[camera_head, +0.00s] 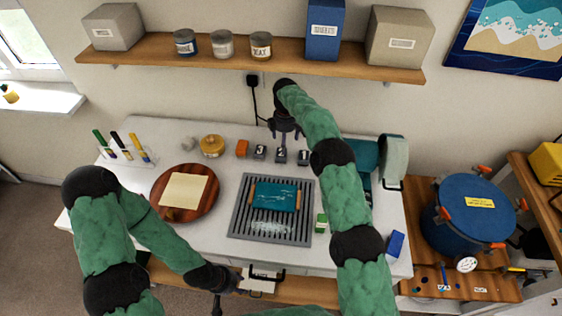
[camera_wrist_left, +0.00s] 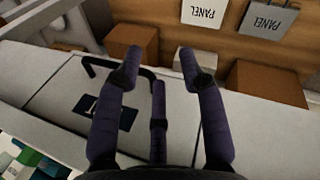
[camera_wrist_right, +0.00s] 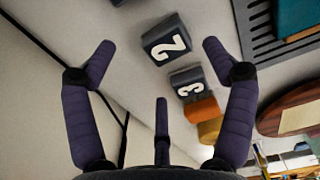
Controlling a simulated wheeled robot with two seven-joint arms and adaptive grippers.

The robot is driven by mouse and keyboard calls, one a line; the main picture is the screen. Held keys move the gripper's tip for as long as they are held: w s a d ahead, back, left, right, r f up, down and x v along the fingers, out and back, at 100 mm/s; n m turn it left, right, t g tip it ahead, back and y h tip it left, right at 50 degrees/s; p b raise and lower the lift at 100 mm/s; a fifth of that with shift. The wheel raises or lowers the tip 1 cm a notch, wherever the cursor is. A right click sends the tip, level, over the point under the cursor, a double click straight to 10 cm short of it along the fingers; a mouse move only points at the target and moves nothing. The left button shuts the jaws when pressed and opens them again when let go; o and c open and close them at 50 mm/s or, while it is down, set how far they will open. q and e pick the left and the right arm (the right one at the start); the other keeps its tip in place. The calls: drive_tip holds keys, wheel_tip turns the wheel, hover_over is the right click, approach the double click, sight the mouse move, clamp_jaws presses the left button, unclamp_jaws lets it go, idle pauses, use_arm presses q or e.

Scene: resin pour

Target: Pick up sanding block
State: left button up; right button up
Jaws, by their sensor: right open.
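Several small blocks stand in a row at the back of the white worktop: an orange block (camera_head: 241,148) and dark-faced numbered blocks (camera_head: 260,152). I cannot tell for sure which block is the sanding block. In the right wrist view the block marked 2 (camera_wrist_right: 167,42), the block marked 3 (camera_wrist_right: 188,84) and the orange block (camera_wrist_right: 203,110) show. My right gripper (camera_head: 284,130) is open and empty, above the numbered blocks. My left gripper (camera_wrist_left: 158,68) is open and empty at the worktop's front edge, near a dark handle (camera_wrist_left: 98,66).
A slatted grey rack (camera_head: 238,222) holds a teal board (camera_head: 275,196). A round wooden board (camera_head: 160,208) bears a beige sheet. Green (camera_head: 321,223) and blue (camera_head: 395,244) blocks lie at the right. A yellow jar (camera_head: 212,146) stands left of the orange block. A shelf (camera_head: 150,50) runs above.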

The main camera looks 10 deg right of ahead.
sight(281, 155)
drive_tip(key=shift+a, duration=0.35)
drive_tip(key=shift+f, duration=0.2)
drive_tip(key=shift+a+f+b, duration=0.15)
drive_tip(key=shift+f+b, duration=0.15)
drive_tip(key=shift+f, duration=1.45)
drive_tip(key=shift+a+f+b, duration=0.15)
drive_tip(key=shift+f+b, duration=0.1)
drive_tip(key=shift+f, duration=1.45)
drive_tip(key=c, duration=1.4)
